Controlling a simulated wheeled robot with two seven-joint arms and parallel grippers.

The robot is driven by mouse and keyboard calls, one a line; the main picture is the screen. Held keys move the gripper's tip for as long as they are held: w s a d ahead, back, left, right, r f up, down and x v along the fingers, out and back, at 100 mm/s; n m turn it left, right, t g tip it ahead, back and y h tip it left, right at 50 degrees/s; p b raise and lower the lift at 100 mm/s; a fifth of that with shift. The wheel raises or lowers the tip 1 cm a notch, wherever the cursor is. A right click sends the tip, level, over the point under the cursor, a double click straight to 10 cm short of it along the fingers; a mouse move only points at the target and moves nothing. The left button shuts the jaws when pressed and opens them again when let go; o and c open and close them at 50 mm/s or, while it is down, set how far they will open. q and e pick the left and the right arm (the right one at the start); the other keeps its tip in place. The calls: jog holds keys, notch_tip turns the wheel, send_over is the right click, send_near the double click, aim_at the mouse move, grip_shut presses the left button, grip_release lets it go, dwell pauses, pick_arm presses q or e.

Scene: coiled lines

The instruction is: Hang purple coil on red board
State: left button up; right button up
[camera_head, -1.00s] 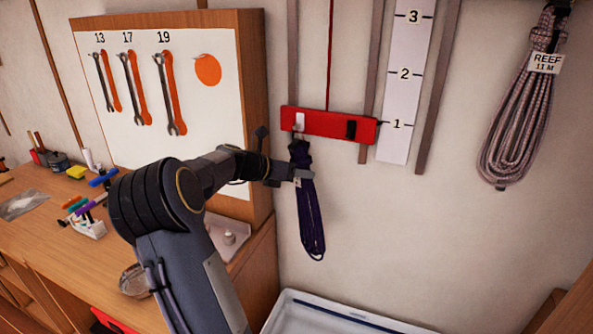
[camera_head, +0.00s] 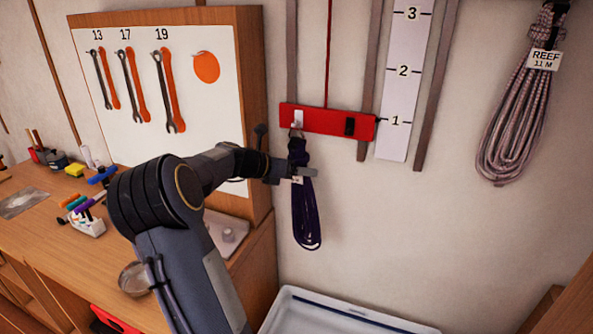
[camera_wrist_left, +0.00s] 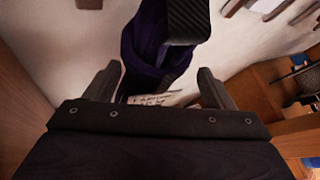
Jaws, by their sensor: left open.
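The purple coil (camera_head: 306,215) hangs upright below the left end of the red board (camera_head: 328,121), at its pale hook (camera_head: 298,119). My left gripper (camera_head: 304,174) is at the coil's upper part, just under the board. In the left wrist view the gripper (camera_wrist_left: 158,88) is open, with its two fingers apart on either side of the coil (camera_wrist_left: 150,45). A pale tag with writing (camera_wrist_left: 155,99) shows on the coil between the fingers. The exact seat of the coil's loop on the hook is too small to tell. My right gripper is not in view.
A numbered white strip (camera_head: 405,80) is right of the board. A pinkish coil tagged REEF (camera_head: 515,125) hangs at far right. A white tray (camera_head: 340,318) lies below. A wooden tool cabinet (camera_head: 255,110) stands close on the left. The wall right of the coil is clear.

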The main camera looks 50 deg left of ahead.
pick_arm(q)
jog(key=shift+s, duration=0.1)
jog(key=v, duration=0.7)
jog(key=shift+s+r+b, duration=0.25)
jog(key=shift+s+b, duration=0.05)
jog(key=shift+b, duration=0.1)
